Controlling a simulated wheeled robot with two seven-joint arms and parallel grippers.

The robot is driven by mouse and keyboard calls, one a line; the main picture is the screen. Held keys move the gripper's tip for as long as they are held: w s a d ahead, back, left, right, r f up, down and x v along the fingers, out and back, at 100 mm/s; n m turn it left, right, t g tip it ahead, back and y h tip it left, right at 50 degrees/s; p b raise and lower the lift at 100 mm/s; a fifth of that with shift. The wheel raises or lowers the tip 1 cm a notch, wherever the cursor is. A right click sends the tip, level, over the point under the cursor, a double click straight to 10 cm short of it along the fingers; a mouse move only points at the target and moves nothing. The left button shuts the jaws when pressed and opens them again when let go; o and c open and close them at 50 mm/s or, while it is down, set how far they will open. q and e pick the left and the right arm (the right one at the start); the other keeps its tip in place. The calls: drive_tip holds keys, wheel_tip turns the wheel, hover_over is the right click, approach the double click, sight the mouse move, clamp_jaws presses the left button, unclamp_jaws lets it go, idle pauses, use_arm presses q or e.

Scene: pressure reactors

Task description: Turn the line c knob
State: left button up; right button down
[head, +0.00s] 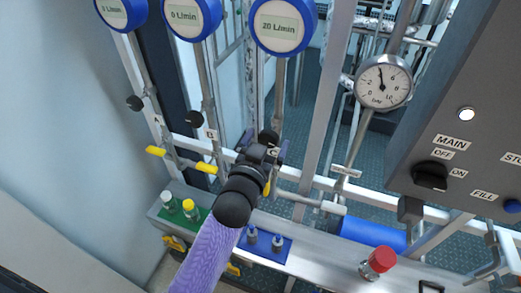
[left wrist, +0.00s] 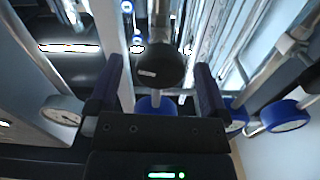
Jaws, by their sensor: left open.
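The line C knob (head: 268,137) is a black round knob on the third pipe, partly hidden by my left gripper (head: 263,152) in the head view. In the left wrist view the knob (left wrist: 160,64) sits between the two dark blue fingers of the open left gripper (left wrist: 158,75), with narrow gaps on both sides. The C label (head: 271,153) is partly covered. The blue display (head: 280,26) above line C reads 20 L/min. My right gripper is not in view.
Knobs of line A (head: 134,103) and line B (head: 195,119) stand to the left. A pressure gauge (head: 383,81) and grey control box (head: 455,130) are on the right.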

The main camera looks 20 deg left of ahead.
use_arm(q)
drive_tip(key=s, duration=0.6)
drive_tip(key=shift+a, duration=0.1)
